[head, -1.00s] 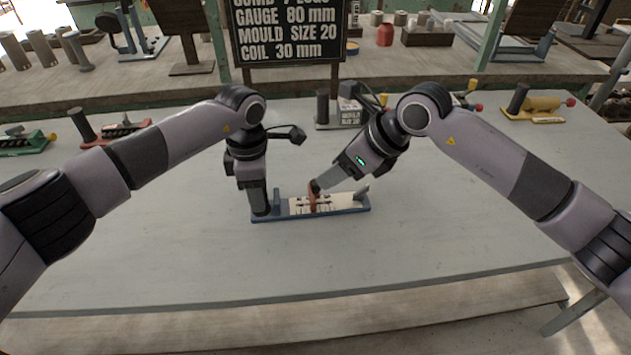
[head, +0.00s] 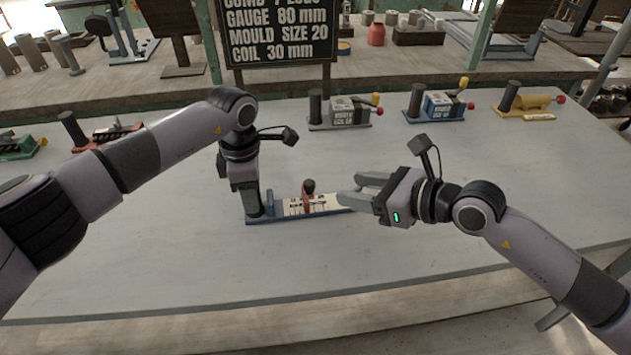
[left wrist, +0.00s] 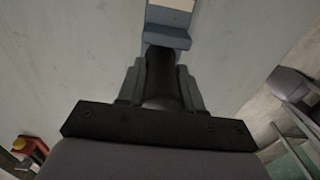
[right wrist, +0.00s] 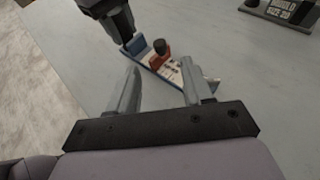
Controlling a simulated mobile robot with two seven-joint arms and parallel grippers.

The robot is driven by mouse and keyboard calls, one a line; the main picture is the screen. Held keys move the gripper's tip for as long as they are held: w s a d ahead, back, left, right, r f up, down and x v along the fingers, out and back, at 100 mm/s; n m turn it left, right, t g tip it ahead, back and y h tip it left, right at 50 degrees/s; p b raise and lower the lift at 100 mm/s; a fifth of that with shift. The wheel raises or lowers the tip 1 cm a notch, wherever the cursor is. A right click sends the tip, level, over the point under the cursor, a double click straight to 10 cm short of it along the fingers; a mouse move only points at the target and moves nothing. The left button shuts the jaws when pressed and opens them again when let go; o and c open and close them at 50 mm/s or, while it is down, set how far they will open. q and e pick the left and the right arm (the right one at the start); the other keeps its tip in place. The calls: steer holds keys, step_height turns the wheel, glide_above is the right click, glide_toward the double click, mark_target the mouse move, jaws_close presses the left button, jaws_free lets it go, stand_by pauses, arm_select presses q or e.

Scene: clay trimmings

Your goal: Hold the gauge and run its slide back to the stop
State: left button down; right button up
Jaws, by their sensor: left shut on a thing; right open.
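The gauge is a narrow blue base (head: 290,217) with a white marked scale (head: 325,203), lying on the grey table. Its red slide (head: 307,201) carries a dark knob (head: 309,186) and stands partway along the scale, apart from the blue end block (right wrist: 137,45). My left gripper (head: 255,212) is shut on the gauge's dark round post (left wrist: 161,75) at the left end. My right gripper (head: 350,189) is open and empty, beside the gauge's right end, which it partly hides. The slide also shows beyond its fingers in the right wrist view (right wrist: 158,61).
Several other fixtures stand along the table's back edge, among them a grey one (head: 340,112), a blue one (head: 437,104) and a yellow one (head: 527,104). A dark sign (head: 280,32) stands behind. The table in front of the gauge is clear.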

mark_target(309, 183)
steer(key=x, duration=1)
steer(key=shift+a+f, duration=0.15)
steer(key=shift+c, duration=0.3)
jaws_close()
steer(key=shift+a, duration=0.1)
